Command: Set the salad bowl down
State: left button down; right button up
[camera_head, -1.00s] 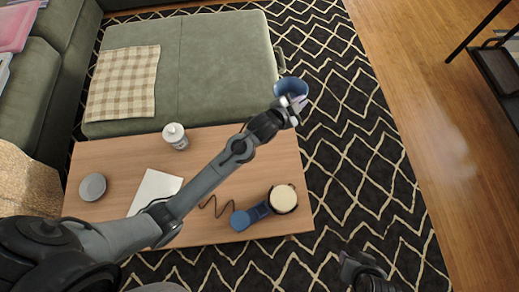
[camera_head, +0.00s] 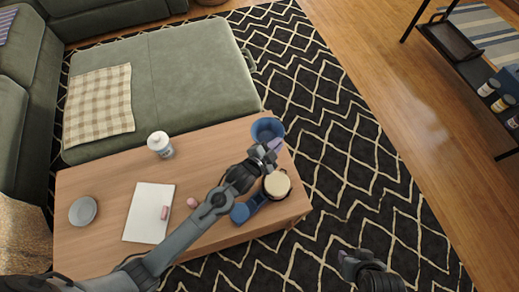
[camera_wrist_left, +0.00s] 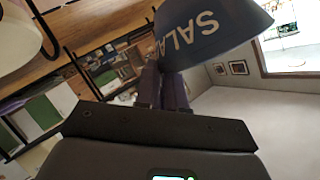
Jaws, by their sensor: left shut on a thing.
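The blue salad bowl (camera_head: 267,128) shows at the back right corner of the wooden coffee table (camera_head: 215,150) in the head view. My left gripper (camera_head: 271,147) is shut on the near side of the bowl. In the left wrist view the bowl (camera_wrist_left: 215,32) is between the fingertips, with white "SALA" lettering on its dark blue side. I cannot tell whether its base touches the table. My right gripper (camera_head: 352,261) is over the rug at lower right, apart from the table; its finger opening is not clear.
On the table are a white jar (camera_head: 160,145), a grey dish (camera_head: 83,211), white paper (camera_head: 149,212), small pink items (camera_head: 192,203) and a blue item with a round cream top (camera_head: 277,184) close to my left gripper. A green ottoman (camera_head: 190,70) adjoins the table's back edge.

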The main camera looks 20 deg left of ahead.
aim_at(267, 135)
pick_arm(q)
jog(key=a+f, duration=0.1)
jog(key=a, duration=0.1)
jog(key=a+f+b, duration=0.2)
jog(key=a, duration=0.1)
jog(key=shift+w+a+f, duration=0.2)
jog(key=shift+a, duration=0.1)
notch_tip(267, 135, down, 4)
jog(key=shift+b, duration=1.2)
jog(key=shift+r, duration=0.1)
jog(key=c, duration=1.6)
grip_release()
jog(key=shift+f, duration=0.2)
jog(key=o, duration=0.4)
